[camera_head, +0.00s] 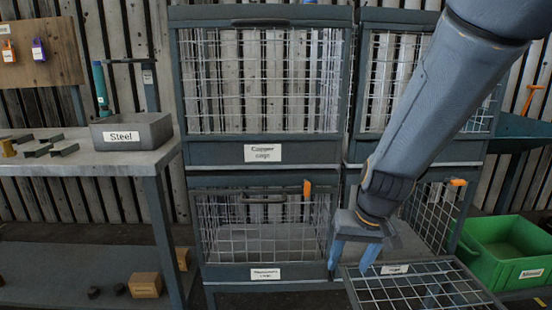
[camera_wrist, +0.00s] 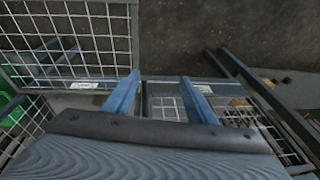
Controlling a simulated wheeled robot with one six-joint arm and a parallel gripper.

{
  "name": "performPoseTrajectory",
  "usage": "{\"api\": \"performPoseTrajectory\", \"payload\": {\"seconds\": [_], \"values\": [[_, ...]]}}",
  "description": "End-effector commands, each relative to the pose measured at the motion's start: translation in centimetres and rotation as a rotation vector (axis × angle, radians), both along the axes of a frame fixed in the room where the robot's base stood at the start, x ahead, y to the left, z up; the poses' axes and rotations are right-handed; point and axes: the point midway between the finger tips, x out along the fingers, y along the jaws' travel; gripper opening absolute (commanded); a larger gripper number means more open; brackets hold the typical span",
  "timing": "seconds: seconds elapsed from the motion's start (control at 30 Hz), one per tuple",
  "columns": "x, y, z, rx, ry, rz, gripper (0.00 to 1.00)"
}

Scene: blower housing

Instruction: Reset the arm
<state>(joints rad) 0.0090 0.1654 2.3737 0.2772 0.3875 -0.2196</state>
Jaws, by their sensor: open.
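My gripper (camera_head: 352,258) hangs at the lower right of the head view, at the end of my blue-grey arm. Its two blue fingers point down and are spread apart, with nothing between them. In the head view it is in front of the lower right cage (camera_head: 432,215), near the lowered mesh door (camera_head: 425,290). In the wrist view the two fingers of my gripper (camera_wrist: 158,85) are apart over the cage frames. Whether the fingers touch the door's edge, I cannot tell.
The upper cage (camera_head: 263,80) and lower left cage (camera_head: 262,230) look shut. A workbench with a grey bin labelled "Steel" (camera_head: 131,130) and small metal parts stands at left. A green bin (camera_head: 508,250) is at right. The floor in the wrist view (camera_wrist: 190,30) is partly clear.

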Motion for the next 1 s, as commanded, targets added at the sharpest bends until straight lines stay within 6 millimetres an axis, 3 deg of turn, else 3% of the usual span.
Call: {"api": "performPoseTrajectory", "payload": {"seconds": [0.03, 0.1, 0.2, 0.5, 0.77, 1.0], "values": [[-1.7, 1.9, 1.5, 0.004, 0.013, 0.046, 0.51], [-4.4, 3.8, 3.0, 0.003, 0.046, 0.097, 0.51], [-7.9, 5.6, 4.7, -0.006, 0.086, 0.158, 0.51], [-14.7, 7.4, 7.2, -0.045, 0.162, 0.261, 0.51], [-18.8, 7.6, 8.5, -0.082, 0.203, 0.318, 0.51], [-18.4, 6.5, 10.2, -0.085, 0.209, 0.272, 0.51]]}}
